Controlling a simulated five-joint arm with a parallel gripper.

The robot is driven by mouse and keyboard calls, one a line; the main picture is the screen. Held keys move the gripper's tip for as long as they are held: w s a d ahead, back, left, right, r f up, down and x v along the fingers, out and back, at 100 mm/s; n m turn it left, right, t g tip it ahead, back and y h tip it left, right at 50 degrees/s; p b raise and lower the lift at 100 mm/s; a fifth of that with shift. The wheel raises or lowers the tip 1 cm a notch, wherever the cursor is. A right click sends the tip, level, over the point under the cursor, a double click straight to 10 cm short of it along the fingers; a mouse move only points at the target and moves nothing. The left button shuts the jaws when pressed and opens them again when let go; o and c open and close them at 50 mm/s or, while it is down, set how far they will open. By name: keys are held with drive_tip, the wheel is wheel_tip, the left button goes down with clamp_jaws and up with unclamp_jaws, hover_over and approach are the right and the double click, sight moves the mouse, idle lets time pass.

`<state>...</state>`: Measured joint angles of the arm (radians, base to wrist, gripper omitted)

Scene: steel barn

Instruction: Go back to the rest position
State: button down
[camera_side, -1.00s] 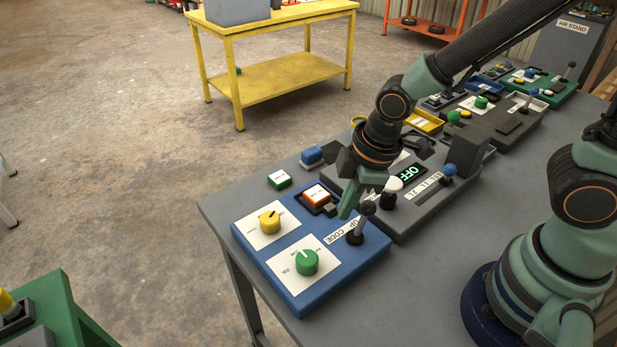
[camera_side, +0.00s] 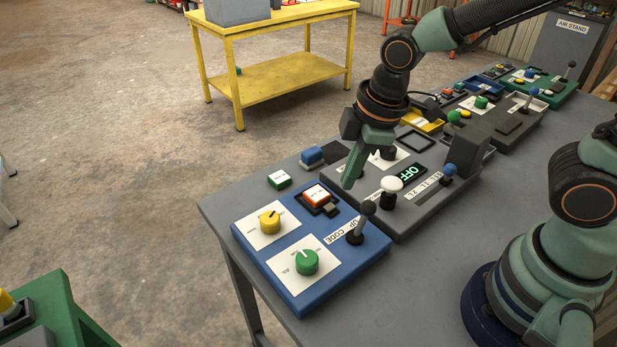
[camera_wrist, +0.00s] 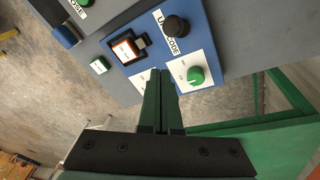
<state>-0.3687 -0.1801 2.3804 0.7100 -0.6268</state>
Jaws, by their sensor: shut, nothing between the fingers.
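My gripper (camera_side: 350,180) is shut and empty, its green fingers pointing down. In the side view it hangs above the bench, between the blue panel (camera_side: 310,295) and the grey panel with the OFF display (camera_side: 407,174). In the wrist view the closed fingers (camera_wrist: 161,75) reach up the middle of the picture, with the blue panel beyond their tips. The fingers hide part of the yellow knob's white plate in the wrist view.
The grey bench (camera_side: 430,270) has bare room at its front. A small green block (camera_side: 279,180) and a blue block (camera_side: 312,157) lie near its left edge. More panels with levers stand behind, including a green one (camera_side: 545,85). A yellow table (camera_side: 270,85) stands apart.

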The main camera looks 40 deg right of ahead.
drive_tip(key=s+d+r+m+t+h, duration=0.1)
drive_tip(key=d+r+m+t, duration=0.2)
drive_tip(key=d+r+m, duration=0.6)
drive_tip(key=shift+s+d+r+m, duration=0.25)
drive_tip(key=shift+s+d+m, duration=0.15)
drive_tip(key=shift+d+m, duration=0.9)
